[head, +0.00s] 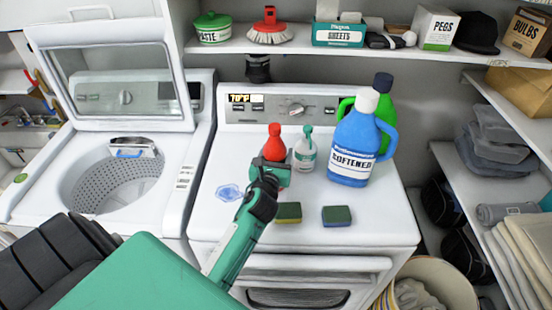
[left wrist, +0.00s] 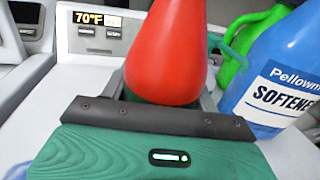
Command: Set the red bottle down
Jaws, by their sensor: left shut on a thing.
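The red bottle (head: 274,146) is upright over the top of the white dryer (head: 225,215), toward its back. My left gripper (head: 270,172) is shut around its lower part. In the left wrist view the red bottle (left wrist: 168,50) rises between the fingers of my left gripper (left wrist: 160,115). Its base is hidden by the gripper, so I cannot tell whether it touches the dryer top. My right gripper is not in view.
A white spray bottle (head: 305,152) stands just right of the red bottle. A blue softener bottle (head: 352,145) and a green bottle (head: 387,108) stand farther right. Two sponges (head: 289,213) (head: 337,216) lie in front. An open washer (head: 100,190) is at left.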

